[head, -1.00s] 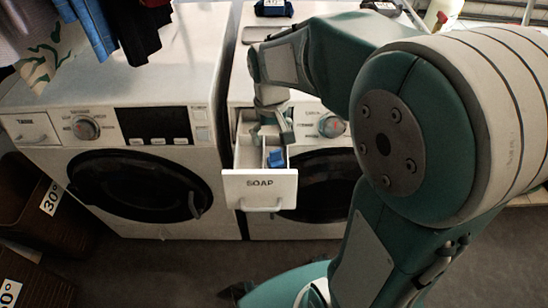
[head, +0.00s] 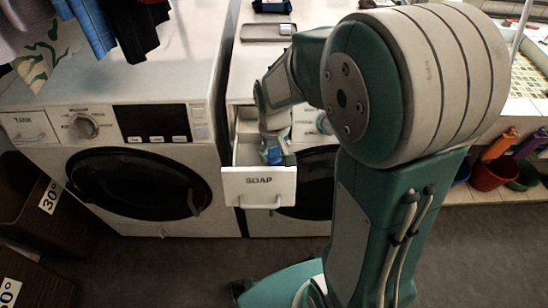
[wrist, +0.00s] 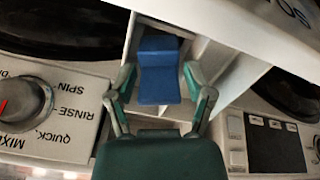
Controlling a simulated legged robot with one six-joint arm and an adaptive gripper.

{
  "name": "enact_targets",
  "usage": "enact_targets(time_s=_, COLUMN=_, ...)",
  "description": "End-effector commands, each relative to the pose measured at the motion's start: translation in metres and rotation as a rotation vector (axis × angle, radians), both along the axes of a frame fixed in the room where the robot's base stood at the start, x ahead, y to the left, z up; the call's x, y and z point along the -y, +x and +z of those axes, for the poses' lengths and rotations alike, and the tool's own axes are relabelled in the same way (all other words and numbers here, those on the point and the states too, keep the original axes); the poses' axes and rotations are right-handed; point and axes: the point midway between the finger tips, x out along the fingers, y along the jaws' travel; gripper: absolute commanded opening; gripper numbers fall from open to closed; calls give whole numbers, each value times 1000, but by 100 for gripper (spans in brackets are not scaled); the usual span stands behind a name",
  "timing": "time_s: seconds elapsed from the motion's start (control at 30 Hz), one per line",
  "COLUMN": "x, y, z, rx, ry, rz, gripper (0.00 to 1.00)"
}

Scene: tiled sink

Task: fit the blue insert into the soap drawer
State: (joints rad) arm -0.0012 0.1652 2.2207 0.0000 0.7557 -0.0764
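The soap drawer (head: 258,187) is pulled out from the right-hand washing machine, with SOAP on its front. The blue insert (head: 272,156) shows inside it, in the right part; in the wrist view the insert (wrist: 158,70) lies beside a pale divider. I cannot tell how deep it sits. My gripper (head: 280,150) is down at the drawer, partly hiding the insert. In the wrist view my gripper (wrist: 159,77) is open, one finger on each side of the insert, with narrow gaps visible between fingers and insert.
A control knob (wrist: 22,104) is beside the drawer in the wrist view. The left-hand washing machine (head: 120,85) stands close by. A grey tray (head: 266,31) lies on the right machine's top. Brown baskets (head: 30,205) stand at the left; the floor in front is clear.

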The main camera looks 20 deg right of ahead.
Motion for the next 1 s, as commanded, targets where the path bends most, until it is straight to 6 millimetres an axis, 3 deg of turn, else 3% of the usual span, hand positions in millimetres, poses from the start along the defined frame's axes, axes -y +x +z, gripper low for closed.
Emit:
enact_targets(time_s=0.03, x=0, y=0, z=0, rx=0, ry=0, rz=0, gripper=20)
enact_targets(time_s=0.07, x=0, y=0, z=0, rx=0, ry=0, rz=0, gripper=7)
enact_targets(time_s=0.1, x=0, y=0, z=0, rx=0, ry=0, rz=0, gripper=4)
enact_targets(time_s=0.47, x=0, y=0, z=4, rx=-1, ry=0, rz=0, gripper=0)
enact_targets(time_s=0.8, x=0, y=1, z=67, rx=6, ry=0, rz=0, gripper=0)
enact_targets(time_s=1.0, x=0, y=1, z=95, rx=3, ry=0, rz=0, gripper=0)
